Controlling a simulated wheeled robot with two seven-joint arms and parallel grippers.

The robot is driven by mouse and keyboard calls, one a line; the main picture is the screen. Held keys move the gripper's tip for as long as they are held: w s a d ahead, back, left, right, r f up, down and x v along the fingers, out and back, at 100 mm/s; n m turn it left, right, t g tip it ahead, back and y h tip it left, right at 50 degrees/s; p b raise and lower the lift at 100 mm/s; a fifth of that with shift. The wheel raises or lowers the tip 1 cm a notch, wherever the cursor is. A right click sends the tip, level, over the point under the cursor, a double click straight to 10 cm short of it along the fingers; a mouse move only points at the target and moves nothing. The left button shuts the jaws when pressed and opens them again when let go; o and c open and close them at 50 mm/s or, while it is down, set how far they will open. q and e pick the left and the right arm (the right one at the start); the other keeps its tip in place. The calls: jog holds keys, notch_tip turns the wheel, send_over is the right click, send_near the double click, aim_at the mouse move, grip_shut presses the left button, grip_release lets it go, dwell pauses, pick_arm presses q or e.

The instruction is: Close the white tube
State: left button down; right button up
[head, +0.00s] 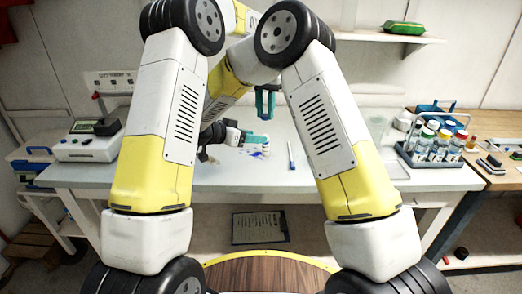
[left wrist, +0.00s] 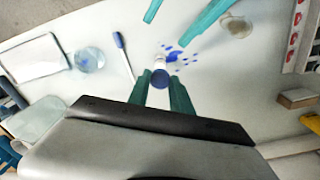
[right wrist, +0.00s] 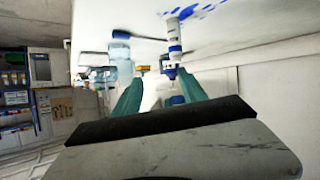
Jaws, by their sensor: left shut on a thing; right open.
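My left gripper (head: 265,103) points down above the bench in the head view. In the left wrist view its fingertips (left wrist: 160,82) are closed around a round dark blue cap (left wrist: 160,77). A white tube part (left wrist: 160,62) shows just beyond the cap; I cannot tell whether they touch. In the right wrist view a white tube with blue bands (right wrist: 174,35) shows beyond the fingertips. My right gripper (head: 255,139) lies low and sideways over the bench. Its fingers (right wrist: 160,90) are open, and pale and blue shapes between them are unclear.
Blue spots (left wrist: 185,68) mark the bench around the tube. A blue-ended pen (head: 291,155) lies to the right. A rack of capped tubes (head: 432,148) stands at the right, and a white instrument (head: 88,145) at the left.

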aim_at(266, 145)
jog(key=shift+m+t, duration=0.3)
jog(key=shift+t, duration=0.3)
jog(key=a, duration=0.1)
jog(key=a+f, duration=0.2)
jog(key=shift+w+a, duration=0.2)
jog(key=shift+a, duration=0.1)
jog(key=x, duration=1.2)
jog(key=shift+f, duration=0.2)
jog(key=shift+c, duration=0.2)
grip_shut()
